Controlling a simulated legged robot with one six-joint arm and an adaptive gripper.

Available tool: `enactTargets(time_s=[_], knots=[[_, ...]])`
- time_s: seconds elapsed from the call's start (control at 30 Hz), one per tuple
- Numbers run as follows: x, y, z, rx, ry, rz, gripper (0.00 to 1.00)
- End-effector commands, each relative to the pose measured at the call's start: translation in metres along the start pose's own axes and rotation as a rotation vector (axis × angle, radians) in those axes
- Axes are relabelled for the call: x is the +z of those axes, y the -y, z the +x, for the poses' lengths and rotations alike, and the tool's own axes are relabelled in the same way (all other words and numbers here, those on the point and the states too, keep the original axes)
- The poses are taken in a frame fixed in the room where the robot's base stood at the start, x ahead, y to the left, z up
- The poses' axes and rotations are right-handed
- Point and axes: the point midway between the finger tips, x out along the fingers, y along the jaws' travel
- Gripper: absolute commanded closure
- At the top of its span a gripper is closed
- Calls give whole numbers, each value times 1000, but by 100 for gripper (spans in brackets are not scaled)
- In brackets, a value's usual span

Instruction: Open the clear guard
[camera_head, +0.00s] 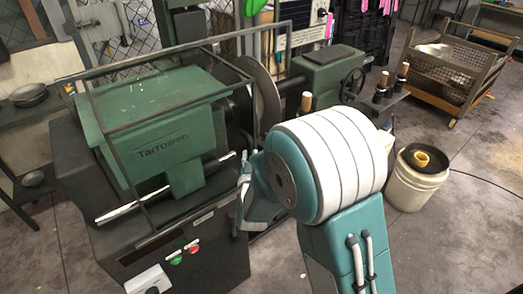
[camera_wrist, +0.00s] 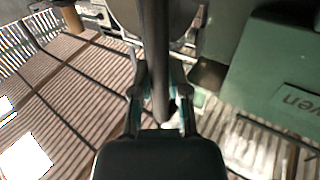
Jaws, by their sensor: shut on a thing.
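The clear guard (camera_head: 175,51) is a see-through panel in a dark metal frame, standing around the green headstock of the lathe (camera_head: 160,148) in the head view. In the wrist view, a dark bar of the guard's frame (camera_wrist: 160,50) runs between the two teal fingers of my gripper (camera_wrist: 160,98). My gripper is shut on this bar. In the head view my white and teal arm reaches to the guard's right side and hides most of my gripper and the bar it holds.
The lathe's faceplate (camera_head: 267,95) and green tailstock (camera_head: 327,75) stand beyond my arm. A white bucket (camera_head: 415,185) is on the floor at right, and a mesh cart (camera_head: 455,70) behind it. Red and green buttons (camera_head: 184,254) are on the lathe's front.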

Motion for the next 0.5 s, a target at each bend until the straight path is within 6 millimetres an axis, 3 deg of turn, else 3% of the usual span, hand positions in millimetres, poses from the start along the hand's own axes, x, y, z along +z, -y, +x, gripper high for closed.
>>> enactTargets(time_s=[0.43,0.47,0.5], knots=[[0,6,-2,-2,-2,0,100],[0,6,-2,-2,-2,0,74],[0,6,-2,-2,-2,0,56]])
